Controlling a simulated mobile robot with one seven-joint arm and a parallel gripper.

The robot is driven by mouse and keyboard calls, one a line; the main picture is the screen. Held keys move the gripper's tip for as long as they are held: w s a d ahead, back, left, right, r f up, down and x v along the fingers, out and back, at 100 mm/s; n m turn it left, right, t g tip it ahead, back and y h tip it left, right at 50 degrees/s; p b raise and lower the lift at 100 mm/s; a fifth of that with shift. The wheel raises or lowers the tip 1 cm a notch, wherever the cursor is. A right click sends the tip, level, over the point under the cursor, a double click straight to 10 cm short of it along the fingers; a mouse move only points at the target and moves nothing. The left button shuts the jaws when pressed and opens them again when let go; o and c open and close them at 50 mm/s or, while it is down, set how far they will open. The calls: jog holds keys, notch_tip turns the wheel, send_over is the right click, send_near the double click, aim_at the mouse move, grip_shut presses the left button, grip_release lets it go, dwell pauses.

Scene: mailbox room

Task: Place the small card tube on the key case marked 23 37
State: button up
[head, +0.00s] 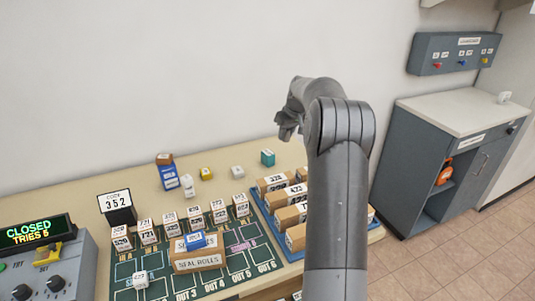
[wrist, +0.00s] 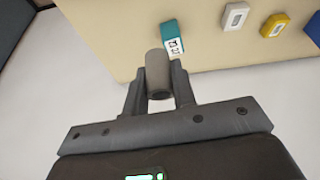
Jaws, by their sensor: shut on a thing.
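My gripper (wrist: 158,92) is shut on a grey-brown card tube (wrist: 157,68), which sticks out past the fingertips in the wrist view. In the head view my gripper (head: 284,128) hangs above the back of the table, near a teal case (head: 267,158). The teal case, with a white label, also shows in the wrist view (wrist: 171,35), just beyond the tube and apparently apart from it. White (head: 238,172) and yellow (head: 206,173) cases stand to its left. Their marks are too small to read, so I cannot tell which is 23 37.
A blue case (head: 167,178) with a brown block on top and a small white case (head: 187,186) stand further left. Numbered boxes (head: 195,217) and a blue tray (head: 266,226) of brown boxes fill the front. Bare tabletop lies between the back cases.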

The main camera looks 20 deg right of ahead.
jog(key=d+r, duration=0.1)
jog(key=d, duration=0.3)
send_over(266, 150)
jog(key=s, duration=0.2)
notch_tip(266, 150, down, 7)
jog(key=shift+w+r, duration=0.1)
jog(key=shift+w, duration=0.05)
jog(key=shift+f, duration=2)
jog(key=o, duration=1)
jog(key=shift+f, duration=0.15)
jog(key=shift+c, duration=0.2)
